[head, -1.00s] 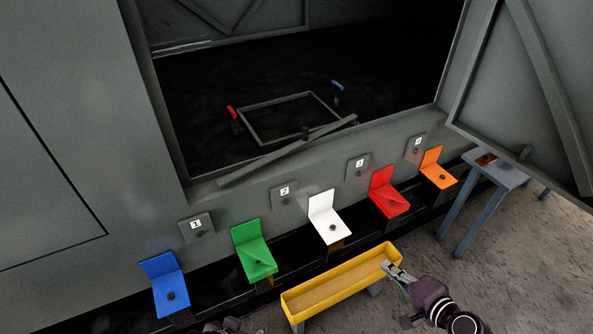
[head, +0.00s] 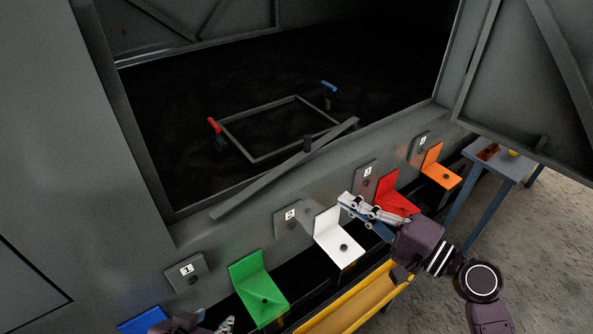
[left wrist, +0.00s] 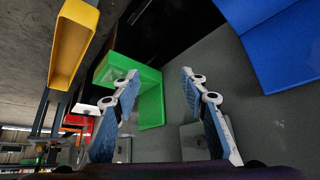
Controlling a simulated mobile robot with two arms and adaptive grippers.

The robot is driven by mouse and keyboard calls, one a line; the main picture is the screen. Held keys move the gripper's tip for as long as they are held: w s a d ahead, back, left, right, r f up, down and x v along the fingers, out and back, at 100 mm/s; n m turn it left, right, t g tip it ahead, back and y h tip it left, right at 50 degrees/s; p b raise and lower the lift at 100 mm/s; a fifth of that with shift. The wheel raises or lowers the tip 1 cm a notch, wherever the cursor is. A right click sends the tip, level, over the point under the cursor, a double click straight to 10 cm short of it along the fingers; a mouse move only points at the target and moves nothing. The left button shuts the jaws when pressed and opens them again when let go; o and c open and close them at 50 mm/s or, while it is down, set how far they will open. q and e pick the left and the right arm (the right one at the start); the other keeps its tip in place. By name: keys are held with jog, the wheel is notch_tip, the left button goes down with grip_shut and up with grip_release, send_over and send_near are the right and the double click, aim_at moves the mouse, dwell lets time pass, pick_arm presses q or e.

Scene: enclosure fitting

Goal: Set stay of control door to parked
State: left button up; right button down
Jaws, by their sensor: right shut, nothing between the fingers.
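The enclosure opening has a long grey bar (head: 270,178), which looks like the stay, lying diagonally across its lower edge with a dark knob (head: 307,144) near its middle. A grey braced door (head: 535,75) stands open at the right; I cannot tell whether it is the control door. My right gripper (head: 344,199) is shut and empty, below the bar's right part, in front of the white and red brackets. My left gripper (head: 226,326) is at the bottom edge in the head view; in the left wrist view (left wrist: 160,75) its fingers are apart and empty.
Blue (head: 145,320), green (head: 260,290), white (head: 340,240), red (head: 392,192) and orange (head: 440,167) brackets line the front below numbered plates. A yellow trough (head: 355,298) and a blue-grey stand (head: 505,168) are nearby. A frame with red and blue handles (head: 262,105) lies inside.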

send_near(289, 165)
jog(key=x, duration=0.5)
jog(key=shift+w+f+b, duration=0.1)
jog(key=shift+w+b, duration=0.1)
jog(key=shift+b, duration=0.2)
pick_arm(q)
jog(key=shift+w+d+r+t+h, duration=0.1)
jog(key=shift+w+d+r+t, duration=0.25)
jog(key=shift+w+r, duration=0.25)
jog(key=shift+w+d+r+t+h, duration=0.1)
jog(key=shift+w+d+r+t, duration=0.1)
jog(key=shift+w+r+t, duration=0.4)
jog(key=shift+w+d+r+t+h, duration=0.15)
jog(key=shift+w+d+r, duration=0.15)
jog(key=shift+w, duration=0.5)
pick_arm(e)
jog(key=shift+w+a, duration=0.35)
jog(key=shift+a, duration=0.1)
